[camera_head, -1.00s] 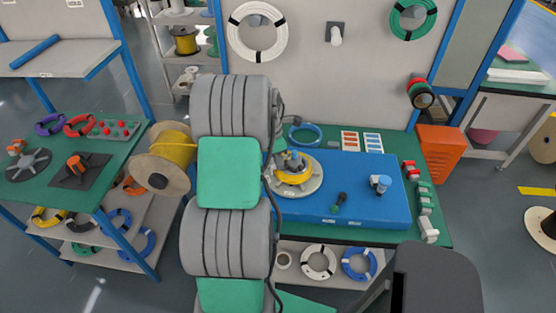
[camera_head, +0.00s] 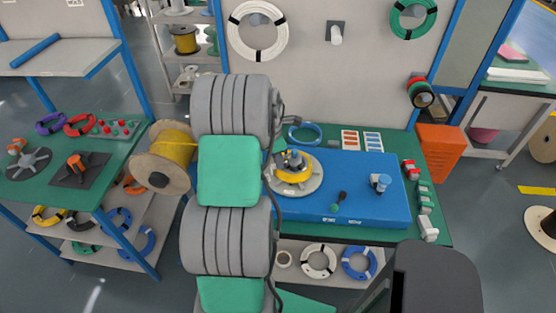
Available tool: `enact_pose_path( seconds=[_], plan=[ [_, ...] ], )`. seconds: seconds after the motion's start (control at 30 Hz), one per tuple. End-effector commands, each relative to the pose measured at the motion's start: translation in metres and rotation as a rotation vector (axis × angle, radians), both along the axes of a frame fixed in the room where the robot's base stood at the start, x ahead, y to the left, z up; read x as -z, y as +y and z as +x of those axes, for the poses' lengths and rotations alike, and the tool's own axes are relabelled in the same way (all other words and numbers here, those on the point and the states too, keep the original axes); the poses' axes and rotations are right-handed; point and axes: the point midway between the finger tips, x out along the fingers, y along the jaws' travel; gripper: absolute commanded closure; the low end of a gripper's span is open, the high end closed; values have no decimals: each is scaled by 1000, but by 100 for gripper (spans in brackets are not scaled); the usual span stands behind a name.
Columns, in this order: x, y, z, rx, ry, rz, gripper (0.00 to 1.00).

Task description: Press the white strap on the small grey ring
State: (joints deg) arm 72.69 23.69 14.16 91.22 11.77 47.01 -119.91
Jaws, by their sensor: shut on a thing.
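A yellow coil (camera_head: 293,175) lies on a round grey disc (camera_head: 313,186) at the left of the blue board (camera_head: 345,207). Small dark and blue parts stand at the coil's middle. I cannot tell whether any of them is part of my gripper. My large grey and green arm fills the middle of the view and hides the area just left of the coil. I cannot make out my gripper, the white strap or the small grey ring for certain.
A yellow wire spool (camera_head: 163,157) stands left of my arm. An orange bin (camera_head: 440,150) is right of the green table. Several small red, green and white parts line the table's right edge. The board's middle is mostly clear. White and blue coils lie on the shelf below.

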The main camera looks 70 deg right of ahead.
Motion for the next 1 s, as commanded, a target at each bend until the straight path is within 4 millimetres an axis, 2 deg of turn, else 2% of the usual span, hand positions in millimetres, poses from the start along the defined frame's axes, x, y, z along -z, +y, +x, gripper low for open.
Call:
enact_pose_path(
  seconds=[0.23, 0.27, 0.57, 1.0],
  plan=[
    [4, 3, -1, 0, 2, 10, 100],
    [5, 3, -1, 0, 2, 10, 83],
    [3, 2, 0, -1, 2, 7, 59],
    [-2, 1, 0, 0, 1, 4, 59]
  ],
)
